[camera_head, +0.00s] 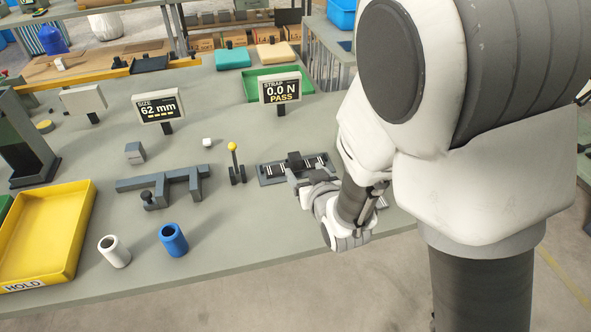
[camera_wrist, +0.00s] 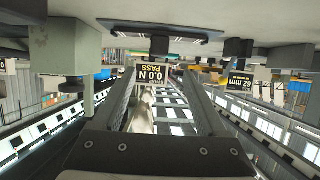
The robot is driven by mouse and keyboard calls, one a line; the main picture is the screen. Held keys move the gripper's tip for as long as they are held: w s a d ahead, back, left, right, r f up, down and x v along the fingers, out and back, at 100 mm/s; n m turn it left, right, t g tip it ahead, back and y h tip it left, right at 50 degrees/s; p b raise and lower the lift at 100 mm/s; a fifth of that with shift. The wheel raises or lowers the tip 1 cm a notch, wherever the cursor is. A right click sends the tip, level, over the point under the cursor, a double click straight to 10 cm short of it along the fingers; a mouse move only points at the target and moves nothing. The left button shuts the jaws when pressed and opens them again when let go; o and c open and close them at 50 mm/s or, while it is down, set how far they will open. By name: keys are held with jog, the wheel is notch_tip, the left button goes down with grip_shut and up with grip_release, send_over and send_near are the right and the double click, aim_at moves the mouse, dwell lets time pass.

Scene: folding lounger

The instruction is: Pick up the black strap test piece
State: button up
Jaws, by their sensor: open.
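A dark flat fixture with pale stripes (camera_head: 272,174) lies on the grey bench below the strap display. A small black block (camera_head: 294,159) stands at its middle. I cannot tell the black strap test piece apart from this fixture with certainty. My gripper (camera_head: 301,177) is low at the near side of the fixture, and my wrist hides its right part. In the wrist view, which is upside down, my gripper (camera_wrist: 158,72) has its two fingers apart with nothing visible held between them. A dark bar (camera_wrist: 150,31) shows beyond the fingertips, under the bench surface in that picture.
The strap display (camera_head: 281,90) reads 0.0 N PASS. A yellow-knobbed lever (camera_head: 233,160) stands left of the fixture. A grey gauge frame (camera_head: 165,184), white cylinder (camera_head: 114,251), blue cylinder (camera_head: 173,240) and yellow HOLD tray (camera_head: 78,215) are farther left. Bare bench lies in front of the lever.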

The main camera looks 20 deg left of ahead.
aim_at(296, 157)
jog(key=x, duration=1)
jog(key=shift+w+a+f, duration=0.1)
jog(key=shift+w, duration=0.25)
grip_shut()
